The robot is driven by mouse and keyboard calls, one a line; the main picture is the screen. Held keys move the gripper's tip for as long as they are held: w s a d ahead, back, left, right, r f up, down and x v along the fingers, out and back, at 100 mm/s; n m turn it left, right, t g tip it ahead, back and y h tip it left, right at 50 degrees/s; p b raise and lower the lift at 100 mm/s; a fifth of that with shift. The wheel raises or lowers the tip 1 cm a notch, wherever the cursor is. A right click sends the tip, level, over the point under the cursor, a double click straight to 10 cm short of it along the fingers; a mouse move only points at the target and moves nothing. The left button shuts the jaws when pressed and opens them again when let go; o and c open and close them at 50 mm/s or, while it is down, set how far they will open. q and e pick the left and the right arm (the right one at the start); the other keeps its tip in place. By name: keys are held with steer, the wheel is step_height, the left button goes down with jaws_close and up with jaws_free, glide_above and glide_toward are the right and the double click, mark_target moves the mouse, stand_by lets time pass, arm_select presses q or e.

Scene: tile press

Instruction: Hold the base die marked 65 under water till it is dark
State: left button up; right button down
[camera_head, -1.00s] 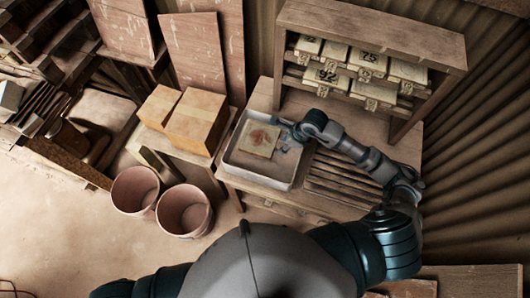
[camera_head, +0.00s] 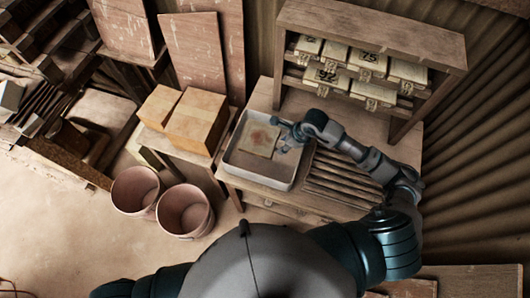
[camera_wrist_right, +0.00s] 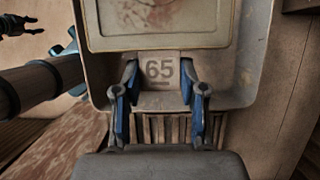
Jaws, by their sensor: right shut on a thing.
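The base die marked 65 (camera_head: 258,139) is a pale tan square slab with a reddish patch in its middle, inside the grey tray (camera_head: 229,172). In the right wrist view its tab (camera_wrist_right: 159,70) with the number 65 faces me. My right gripper (camera_head: 290,139) is shut on this tab; its two blue-padded fingers (camera_wrist_right: 158,84) lie on either side of it. The die looks pale in the head view. I cannot make out the water level or how deep the die sits. My left gripper does not show in the head view; dark parts at the wrist view's upper left are unclear.
A wooden shelf (camera_head: 375,32) with several numbered dies stands behind the tray. Wooden slats (camera_head: 340,180) lie right of the tray. Cardboard boxes (camera_head: 197,122) stand to its left, and two pink buckets (camera_head: 184,211) stand on the floor. Open floor lies at left.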

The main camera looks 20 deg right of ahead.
stand_by(0.4)
steer(key=shift+r+p, duration=1.1)
steer(key=shift+r, duration=1)
steer(key=shift+f, duration=0.1)
